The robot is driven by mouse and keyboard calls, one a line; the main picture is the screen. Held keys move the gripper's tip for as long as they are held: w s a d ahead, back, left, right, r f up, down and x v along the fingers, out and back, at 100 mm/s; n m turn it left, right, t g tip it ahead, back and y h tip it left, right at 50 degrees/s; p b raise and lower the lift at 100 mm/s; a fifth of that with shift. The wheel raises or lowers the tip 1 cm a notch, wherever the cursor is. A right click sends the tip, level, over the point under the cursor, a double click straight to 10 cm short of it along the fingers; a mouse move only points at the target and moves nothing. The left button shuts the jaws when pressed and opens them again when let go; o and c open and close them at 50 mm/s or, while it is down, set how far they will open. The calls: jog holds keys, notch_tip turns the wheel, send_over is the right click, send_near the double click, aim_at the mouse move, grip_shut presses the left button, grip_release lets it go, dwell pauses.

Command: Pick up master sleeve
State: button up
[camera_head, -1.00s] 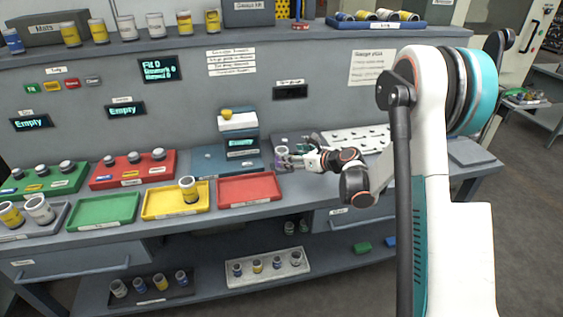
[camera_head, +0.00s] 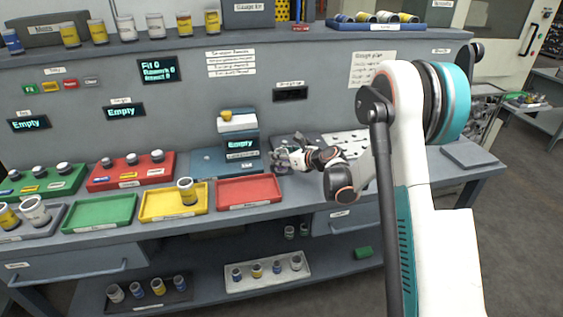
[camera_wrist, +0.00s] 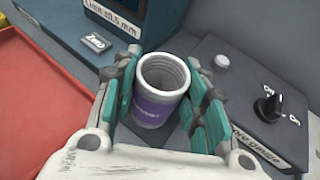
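The master sleeve (camera_wrist: 160,90), a grey hollow cylinder with a ribbed bore and a purple band, stands upright between the two fingers of my gripper (camera_wrist: 163,72) in the wrist view. The teal finger pads lie close along its left and right sides. I cannot tell whether both pads press on it. Its lower end is partly hidden. In the head view my gripper (camera_head: 281,158) is low over the bench, right of the blue-grey gauge station, and its fingers largely cover the sleeve.
A grey box with a black knob (camera_wrist: 268,104) sits close right of my gripper. The gauge station (camera_head: 240,140) and red tray (camera_head: 250,190) are to the left. A white perforated plate (camera_head: 345,143) lies behind. A yellow tray (camera_head: 160,205) holds one part.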

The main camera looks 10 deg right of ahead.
jog(key=c, duration=0.5)
notch_tip(320, 180, up, 20)
jog(key=p, duration=0.6)
